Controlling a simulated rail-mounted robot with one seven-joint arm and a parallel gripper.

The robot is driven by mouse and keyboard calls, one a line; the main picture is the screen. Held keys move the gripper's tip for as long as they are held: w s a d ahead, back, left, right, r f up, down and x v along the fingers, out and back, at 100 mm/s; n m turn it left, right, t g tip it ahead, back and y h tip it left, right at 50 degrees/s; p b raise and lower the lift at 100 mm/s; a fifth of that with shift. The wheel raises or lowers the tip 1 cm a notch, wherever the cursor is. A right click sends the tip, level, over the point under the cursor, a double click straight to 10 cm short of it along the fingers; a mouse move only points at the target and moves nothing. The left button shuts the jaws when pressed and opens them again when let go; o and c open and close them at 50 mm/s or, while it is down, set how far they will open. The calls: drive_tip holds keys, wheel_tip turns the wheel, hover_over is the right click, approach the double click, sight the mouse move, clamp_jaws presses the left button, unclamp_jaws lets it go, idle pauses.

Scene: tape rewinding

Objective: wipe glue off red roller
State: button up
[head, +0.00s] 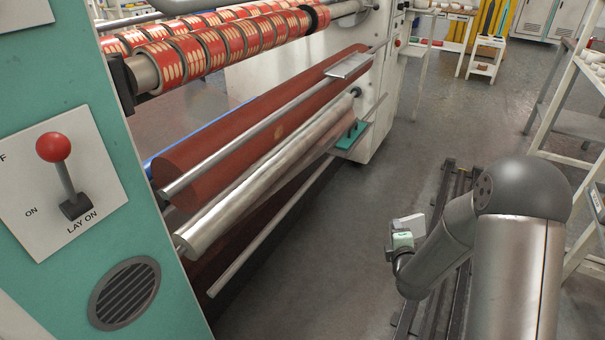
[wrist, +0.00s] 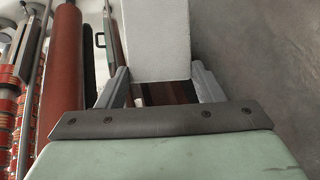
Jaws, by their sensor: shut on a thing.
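The red roller (head: 230,132) lies lengthwise in the machine in the head view, partly behind a thin silver bar. My gripper (head: 400,242) is off to the right of the roller, over the floor and apart from the machine. In the wrist view my gripper (wrist: 160,76) is shut on a white block (wrist: 155,40), one finger on each side. The block (head: 413,222) shows small in the head view. The red roller (wrist: 63,70) runs along the left in the wrist view.
A shiny metal roller (head: 265,178) and a thin lower rod (head: 265,232) lie in front of the red roller. Striped tape rolls (head: 205,45) sit above. A lever panel (head: 65,180) is at left. Open grey floor (head: 365,185) separates gripper and machine.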

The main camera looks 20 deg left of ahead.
drive_tip(key=shift+w+a+r+n+g+y, duration=0.1)
drive_tip(key=shift+a+r+n+g+y, duration=0.45)
drive_tip(key=shift+a+r+n+y, duration=2.6)
drive_tip(key=shift+w+a+r+m+g+y, duration=0.15)
drive_tip(key=shift+a+r+m+g+y, duration=0.75)
drive_tip(key=shift+a+r, duration=5.1)
drive_tip(key=shift+w+a+r+n+g+y, duration=0.2)
drive_tip(key=shift+a+r+n+y, duration=1.7)
drive_tip(key=shift+a, duration=5.6)
drive_tip(key=shift+s+f+m+y, duration=0.1)
drive_tip(key=shift+f+m+y, duration=0.2)
drive_tip(key=shift+m, duration=0.25)
drive_tip(key=shift+w+a+b, duration=0.2)
drive_tip(key=shift+a+b, duration=0.25)
drive_tip(key=shift+a, duration=0.3)
drive_tip(key=shift+w+d, duration=0.3)
drive_tip(key=shift+w, duration=0.65)
drive_tip(key=shift+w+d, duration=0.25)
drive_tip(key=shift+w, duration=0.7)
drive_tip(key=shift+a+f+b, duration=0.1)
drive_tip(key=shift+a+b, duration=0.05)
drive_tip(key=shift+b, duration=0.55)
